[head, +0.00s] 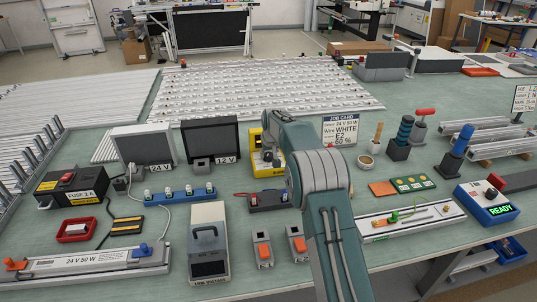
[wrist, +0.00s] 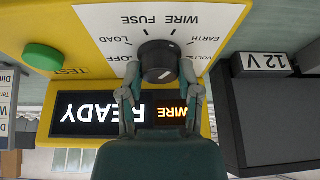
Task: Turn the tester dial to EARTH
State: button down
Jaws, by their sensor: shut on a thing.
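The tester is a yellow box (wrist: 60,15) that fills much of the wrist view, upside down there. The EARTH label (wrist: 204,40) is to the dial's upper right. The lit display (wrist: 75,113) reads WIRE and READY. My gripper (wrist: 160,78) is shut on the dial, a finger at each side. I cannot clearly read the dial's pointer. In the head view the tester (head: 254,140) is mostly hidden behind my arm.
A green TEST button (wrist: 42,57) is on the tester's face. The 12 V unit (head: 210,138) stands close to the tester, with the 24 V unit (head: 142,146) beyond. The job card (head: 340,130) stands right of my arm. Blocks and fixtures crowd the green bench.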

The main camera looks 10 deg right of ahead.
jog(key=shift+s+a+f+m+g+h, duration=0.15)
jog(key=shift+m+h, duration=0.45)
jog(key=shift+m, duration=0.85)
jog(key=shift+w+d+f+m+g+h, duration=0.15)
jog(key=shift+m+h, duration=0.45)
jog(key=shift+m, duration=0.85)
jog(key=shift+s+a, duration=0.1)
jog(key=shift+c, duration=1.5)
grip_release()
jog(key=shift+a+r, duration=0.1)
jog(key=shift+r, duration=0.15)
jog(key=shift+r, duration=0.35)
jog(key=v, duration=1.1)
jog(key=shift+s+a, duration=0.1)
